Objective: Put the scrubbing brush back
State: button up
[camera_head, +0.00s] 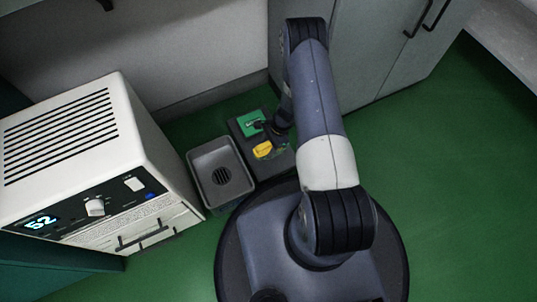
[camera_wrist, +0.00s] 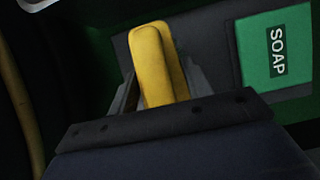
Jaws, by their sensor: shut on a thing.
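The scrubbing brush shows as a yellow block (camera_wrist: 153,50) in the wrist view. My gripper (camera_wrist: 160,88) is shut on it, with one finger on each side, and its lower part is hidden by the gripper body. In the head view a yellow piece (camera_head: 263,150) shows over the dark tray (camera_head: 279,164), beside my wrist. The fingers are too small and dark to make out there. Bristles are not visible. I cannot tell whether the brush touches the tray.
A green soap pack (camera_head: 250,123) lies on the tray; its "SOAP" label (camera_wrist: 278,50) shows in the wrist view. A grey basin (camera_head: 221,174) with a drain stands left of the tray. A white oven-like unit (camera_head: 90,160) is further left. Grey cabinets (camera_head: 385,50) stand behind; green floor is clear at right.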

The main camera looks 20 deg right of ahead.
notch_tip(320, 180, down, 6)
jog(key=shift+r+b, duration=0.1)
jog(key=shift+b, duration=0.85)
jog(key=o, duration=0.9)
jog(key=p+v, duration=0.5)
jog(key=v, duration=0.7)
jog(key=shift+a+r, duration=0.1)
